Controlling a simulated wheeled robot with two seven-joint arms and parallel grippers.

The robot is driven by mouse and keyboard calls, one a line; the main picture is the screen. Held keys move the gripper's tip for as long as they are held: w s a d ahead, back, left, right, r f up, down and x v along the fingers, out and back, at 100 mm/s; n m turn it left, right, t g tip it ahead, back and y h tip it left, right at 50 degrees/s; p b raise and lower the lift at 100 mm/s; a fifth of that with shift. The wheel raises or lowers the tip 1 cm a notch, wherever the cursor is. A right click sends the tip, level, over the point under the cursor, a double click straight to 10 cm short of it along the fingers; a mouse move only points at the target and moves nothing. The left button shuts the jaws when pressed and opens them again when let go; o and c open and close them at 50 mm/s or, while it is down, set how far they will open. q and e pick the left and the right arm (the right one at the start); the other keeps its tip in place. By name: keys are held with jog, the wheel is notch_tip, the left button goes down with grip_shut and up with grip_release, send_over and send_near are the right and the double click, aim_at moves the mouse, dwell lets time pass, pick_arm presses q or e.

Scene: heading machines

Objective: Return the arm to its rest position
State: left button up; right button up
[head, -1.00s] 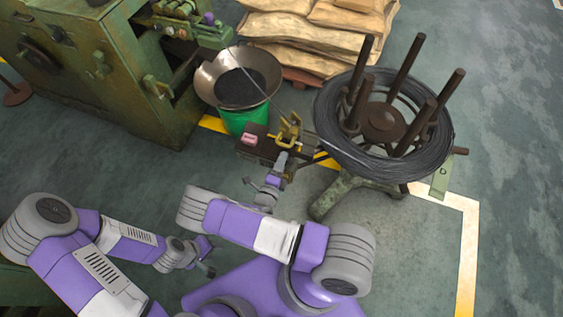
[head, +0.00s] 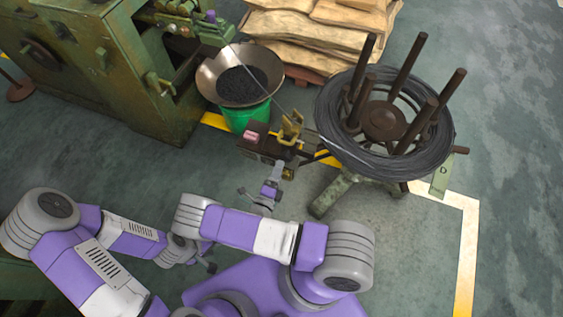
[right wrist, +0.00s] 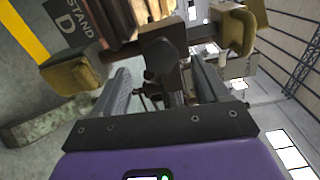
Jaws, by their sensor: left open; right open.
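My right arm (head: 247,230) reaches up the middle of the head view. Its gripper (head: 258,197) is just below a small dark bench device with yellow clamp parts (head: 290,130), with a visible gap between them. In the right wrist view the right gripper (right wrist: 163,88) is open, its two grey fingers apart. A dark round knob (right wrist: 160,55) and brass-coloured blocks (right wrist: 72,75) of the device show beyond and between the fingers. I see no object held. My left arm (head: 95,245) is folded at lower left, and its small gripper (head: 208,266) hangs open near my base.
A wire coil on a stand with upright posts (head: 385,120) is right of the device. A pan of dark pieces (head: 240,80) sits over a green bucket (head: 240,116). A green machine (head: 110,70) and stacked sacks (head: 310,40) stand behind. Floor at right is clear.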

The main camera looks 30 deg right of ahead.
jog(key=shift+v, duration=1.15)
